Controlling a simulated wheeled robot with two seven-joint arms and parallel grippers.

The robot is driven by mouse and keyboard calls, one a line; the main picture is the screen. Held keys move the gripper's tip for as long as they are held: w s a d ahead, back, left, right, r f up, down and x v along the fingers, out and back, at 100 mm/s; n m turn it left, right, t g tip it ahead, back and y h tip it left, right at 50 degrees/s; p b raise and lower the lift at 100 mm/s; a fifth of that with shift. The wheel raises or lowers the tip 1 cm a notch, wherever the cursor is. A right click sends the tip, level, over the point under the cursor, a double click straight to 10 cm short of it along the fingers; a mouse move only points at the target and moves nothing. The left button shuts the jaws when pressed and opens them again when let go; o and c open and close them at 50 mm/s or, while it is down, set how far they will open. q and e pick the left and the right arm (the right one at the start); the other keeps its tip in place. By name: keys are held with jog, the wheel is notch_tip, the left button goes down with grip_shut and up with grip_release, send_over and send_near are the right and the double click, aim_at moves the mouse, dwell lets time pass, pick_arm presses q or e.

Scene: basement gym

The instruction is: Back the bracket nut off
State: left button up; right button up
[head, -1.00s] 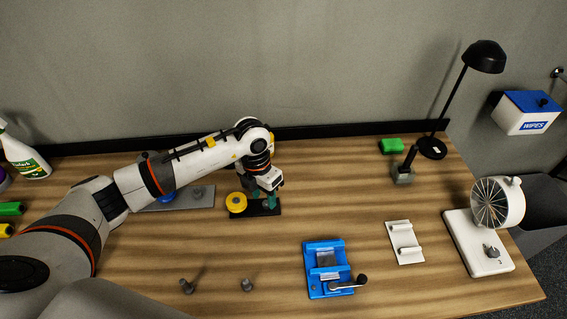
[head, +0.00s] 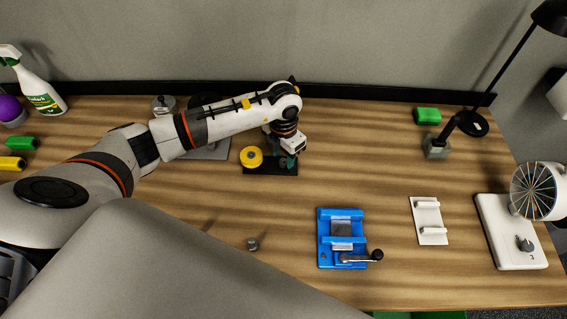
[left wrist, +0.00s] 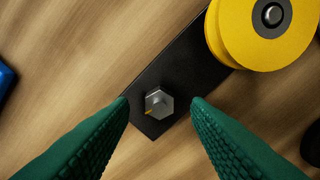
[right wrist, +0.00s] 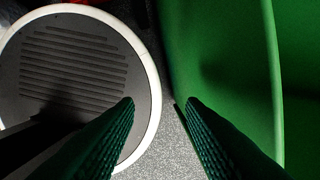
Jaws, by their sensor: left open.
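The bracket is a black plate (left wrist: 185,70) lying on the wooden table, with a yellow wheel (left wrist: 262,30) on one end. A grey hex nut (left wrist: 160,103) sits on the plate's other end. In the left wrist view my left gripper (left wrist: 160,100) is open, its green fingers on either side of the nut with gaps showing. In the head view my left gripper (head: 288,160) hangs over the right end of the black plate (head: 262,170), beside the yellow wheel (head: 251,157). My right gripper (right wrist: 158,102) is open and empty in the right wrist view, away from the table.
A blue vise (head: 341,238) with a crank, a white plate (head: 429,221) and a white fan device (head: 508,232) stand to the right. A small grey peg (head: 252,244) stands in front. A green container (right wrist: 225,60) and a round grilled object (right wrist: 75,65) lie below my right gripper.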

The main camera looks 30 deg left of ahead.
pick_arm(q)
jog(key=shift+f, duration=0.8)
jog(key=shift+c, duration=0.2)
grip_shut()
pick_arm(e)
jog(key=shift+s+a+f, duration=0.1)
jog(key=shift+s+f, duration=0.5)
jog(key=shift+s, duration=0.15)
